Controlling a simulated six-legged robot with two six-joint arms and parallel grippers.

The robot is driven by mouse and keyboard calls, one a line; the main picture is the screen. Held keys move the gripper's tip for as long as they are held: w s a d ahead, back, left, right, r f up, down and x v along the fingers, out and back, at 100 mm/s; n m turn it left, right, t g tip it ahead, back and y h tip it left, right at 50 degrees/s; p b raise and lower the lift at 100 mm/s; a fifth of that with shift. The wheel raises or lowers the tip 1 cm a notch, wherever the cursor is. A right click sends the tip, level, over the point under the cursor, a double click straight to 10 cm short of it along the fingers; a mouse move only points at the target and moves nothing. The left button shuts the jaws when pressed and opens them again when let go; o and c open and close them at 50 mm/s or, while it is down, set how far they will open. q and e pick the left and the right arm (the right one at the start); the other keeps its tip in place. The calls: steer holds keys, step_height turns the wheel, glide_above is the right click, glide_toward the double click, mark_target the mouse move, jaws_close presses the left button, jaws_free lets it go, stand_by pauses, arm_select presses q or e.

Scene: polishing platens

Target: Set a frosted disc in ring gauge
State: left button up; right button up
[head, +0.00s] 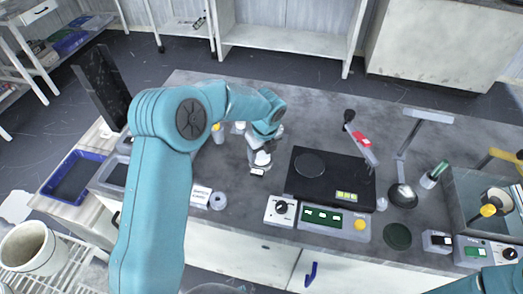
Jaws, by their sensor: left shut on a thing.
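My left gripper (262,165) hangs over the grey bench, left of the black polishing plate. It is shut on a small pale thing (262,158) that looks like the frosted disc, mostly hidden by the fingers. A small grey ring (218,201), which may be the ring gauge, lies on the bench to the lower left of the gripper, beside a white label card (200,196). The gripper is apart from this ring. Of my right arm only a teal link shows at the bottom right corner; its gripper is out of view.
The black polishing plate (330,180) has a control panel (320,222) and a white dial box (281,211) in front. A lamp (402,194), dark green disc (397,236) and glass tank (470,190) stand to the right. Small bottles (218,134) stand behind my left forearm.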

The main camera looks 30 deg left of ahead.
arm_select(q)
steer(key=shift+f, duration=0.1)
stand_by(0.7)
steer(key=o, duration=1.2)
step_height(320, 180, up, 16)
steer(key=s+d+p, duration=0.1)
steer(key=d, duration=0.1)
steer(key=shift+s, duration=0.1)
